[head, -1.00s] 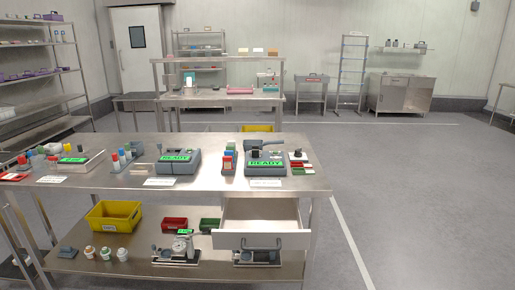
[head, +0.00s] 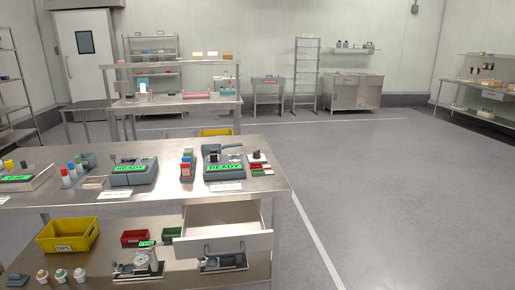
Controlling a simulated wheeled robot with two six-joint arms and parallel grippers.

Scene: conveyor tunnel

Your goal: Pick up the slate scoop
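I cannot make out the slate scoop with certainty. A small slate-grey object (head: 18,280) lies at the bottom left on the lower shelf, left of several small tubs; it is too small to tell its shape. Neither of my grippers shows in the head view.
A steel bench (head: 262,190) stands ahead with two grey machines showing READY (head: 133,172) (head: 223,165). Its drawer (head: 225,243) is pulled open. The lower shelf holds a yellow bin (head: 68,236), a red bin (head: 135,237) and gauges. Open floor (head: 390,200) lies to the right.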

